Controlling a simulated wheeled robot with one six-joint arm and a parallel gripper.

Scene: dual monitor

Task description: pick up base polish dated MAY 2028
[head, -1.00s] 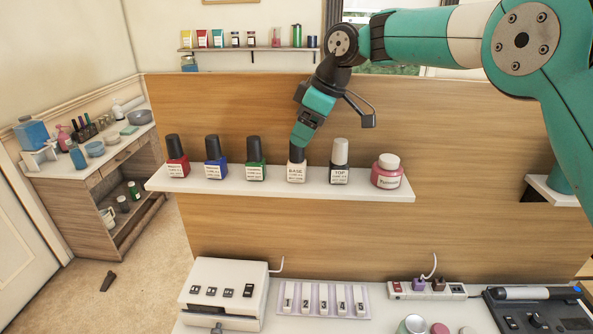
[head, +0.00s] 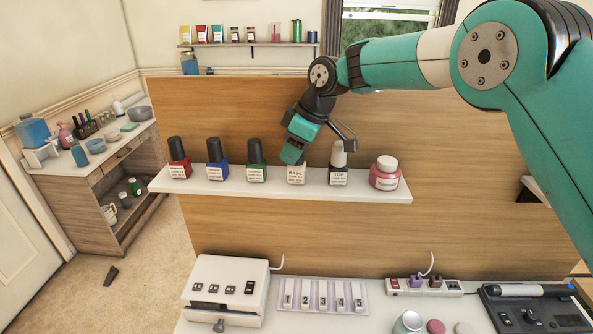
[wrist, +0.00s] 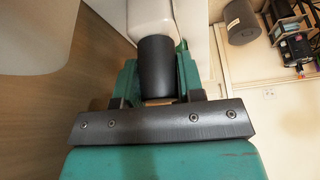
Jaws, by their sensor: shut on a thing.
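The base polish (head: 296,175) is a pale bottle labelled BASE on the white wall shelf, between the green polish (head: 257,172) and the top polish (head: 338,176). The label's date is too small to read. My gripper (head: 292,155) reaches down over it and hides its cap in the head view. In the wrist view my gripper (wrist: 158,85) is shut on the black cap, with the pale bottle body (wrist: 150,18) beyond it. The bottle appears upright at shelf level; whether it touches the shelf I cannot tell.
Red (head: 179,170) and blue (head: 216,172) polishes stand left on the shelf (head: 230,188). A pink remover jar (head: 384,180) stands at its right end. The wooden panel (head: 300,225) is close behind. A desk with a white box (head: 222,280) lies below.

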